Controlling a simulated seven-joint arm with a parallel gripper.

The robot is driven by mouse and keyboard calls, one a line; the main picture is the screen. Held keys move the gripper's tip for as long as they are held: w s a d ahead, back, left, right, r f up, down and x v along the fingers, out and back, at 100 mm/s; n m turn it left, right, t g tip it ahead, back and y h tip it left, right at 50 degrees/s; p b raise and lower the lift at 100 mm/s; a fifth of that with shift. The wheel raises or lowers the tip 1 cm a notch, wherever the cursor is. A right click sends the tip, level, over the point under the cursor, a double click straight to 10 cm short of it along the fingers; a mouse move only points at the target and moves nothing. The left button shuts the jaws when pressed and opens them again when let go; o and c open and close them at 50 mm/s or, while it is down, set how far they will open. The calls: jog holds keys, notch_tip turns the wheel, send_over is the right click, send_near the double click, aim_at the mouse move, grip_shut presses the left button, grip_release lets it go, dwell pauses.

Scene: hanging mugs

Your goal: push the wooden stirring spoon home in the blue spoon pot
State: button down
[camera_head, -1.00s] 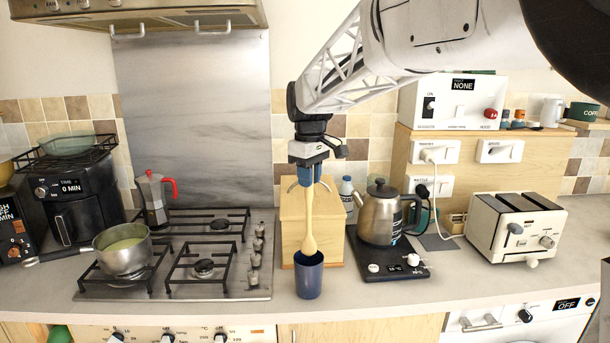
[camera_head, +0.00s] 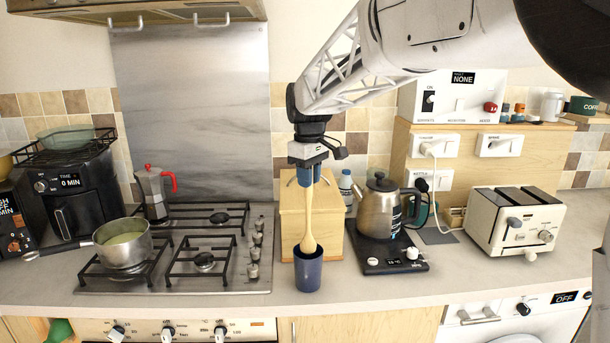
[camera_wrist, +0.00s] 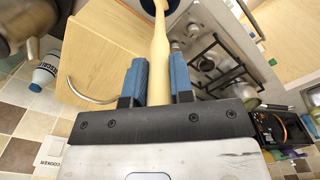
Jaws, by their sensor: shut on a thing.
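The wooden stirring spoon (camera_head: 309,215) hangs nearly upright with its bowl end down. My gripper (camera_head: 306,180) is shut on its handle near the top. The blue spoon pot (camera_head: 308,273) stands upright on the counter, directly below. The spoon's bowl is at the pot's mouth, and its lowest tip looks to be at or just inside the rim. In the wrist view the spoon handle (camera_wrist: 160,50) runs between my blue fingers (camera_wrist: 158,85) towards the dark blue pot (camera_wrist: 149,6) at the top edge. The pot's inside is hidden.
A wooden box (camera_head: 327,215) stands close behind the pot. A kettle (camera_head: 379,208) on its base is to the right, and a hob (camera_head: 210,255) with a saucepan (camera_head: 124,245) is to the left. The counter in front of the pot is clear.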

send_over(308, 236)
jog(key=shift+w+f, duration=0.2)
jog(key=shift+f, duration=2.35)
jog(key=shift+w+f, duration=0.15)
jog(key=shift+f, duration=2.35)
dwell(0.6)
jog(key=c, duration=0.9)
grip_release()
jog(key=shift+r, duration=0.1)
jog(key=shift+r, duration=3.8)
jog(key=shift+s+d, duration=0.1)
